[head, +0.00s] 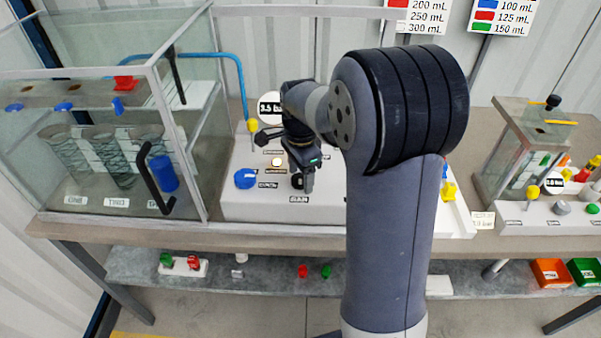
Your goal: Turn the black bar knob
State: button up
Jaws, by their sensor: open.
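My gripper (304,180) hangs in front of the sloped white panel (237,204) of the middle pump unit, with its jaws pointing down. It is open, though the gap between the jaws is hard to make out at this size. A small dark shape that looks like the black bar knob (297,181) shows at the fingertips, just above a black label on the panel. The gripper covers part of it, so I cannot tell its angle or whether the jaws touch it.
A blue knob (245,179) and a yellow-topped lever (253,128) are on the panel left of my gripper. A glass tank (180,120) with a black handle stands further left. My arm hides the panel's right part. Another unit (560,208) stands at the right.

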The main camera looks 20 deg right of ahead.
jog(key=shift+f, duration=0.1)
jog(key=shift+c, duration=0.5)
jog(key=c, duration=0.9)
